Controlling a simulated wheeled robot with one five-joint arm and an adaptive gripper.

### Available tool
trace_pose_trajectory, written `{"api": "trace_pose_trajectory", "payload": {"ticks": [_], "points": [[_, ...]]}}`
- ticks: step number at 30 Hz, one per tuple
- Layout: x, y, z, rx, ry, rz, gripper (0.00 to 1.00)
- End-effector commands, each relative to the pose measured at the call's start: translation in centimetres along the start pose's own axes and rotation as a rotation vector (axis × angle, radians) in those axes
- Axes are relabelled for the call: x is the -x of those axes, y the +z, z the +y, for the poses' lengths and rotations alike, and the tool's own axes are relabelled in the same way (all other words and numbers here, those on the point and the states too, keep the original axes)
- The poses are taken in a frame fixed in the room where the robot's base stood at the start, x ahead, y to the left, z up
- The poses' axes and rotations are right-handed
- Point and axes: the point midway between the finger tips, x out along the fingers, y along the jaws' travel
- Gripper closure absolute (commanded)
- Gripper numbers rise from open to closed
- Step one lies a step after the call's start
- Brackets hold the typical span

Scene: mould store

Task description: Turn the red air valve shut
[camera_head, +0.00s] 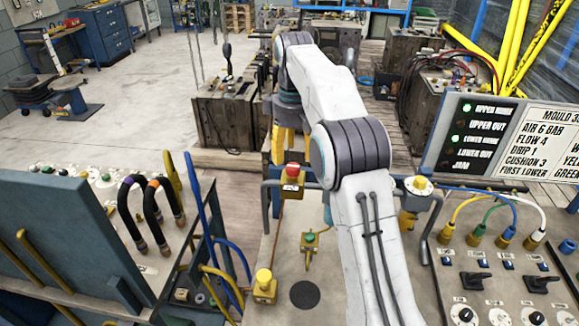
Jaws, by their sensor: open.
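A red knob (292,170) sits on top of a small yellow box on a grey pipe, just left of my arm's elbow; it looks like the red air valve. Whether it is open or shut cannot be told. My white arm rises from the bottom right, bends at the elbow beside the red knob and reaches away to a further joint, then turns down.
A lit sign (480,135) and a switch panel (500,295) stand right. Concrete floor (130,95) is open far left.

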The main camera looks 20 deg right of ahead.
Motion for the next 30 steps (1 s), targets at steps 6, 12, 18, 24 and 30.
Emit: {"api": "trace_pose_trajectory", "payload": {"ticks": [6,12,18,24,30], "points": [[-2.8,0.0,0.0,0.000,0.000,0.000,0.42],[-4.2,0.0,0.0,-0.001,0.000,0.000,0.42],[-4.7,0.0,0.0,-0.001,0.000,0.001,0.42],[-4.7,0.0,0.0,-0.001,0.001,0.001,0.42],[-4.7,0.0,0.0,-0.001,0.001,0.001,0.54]]}}
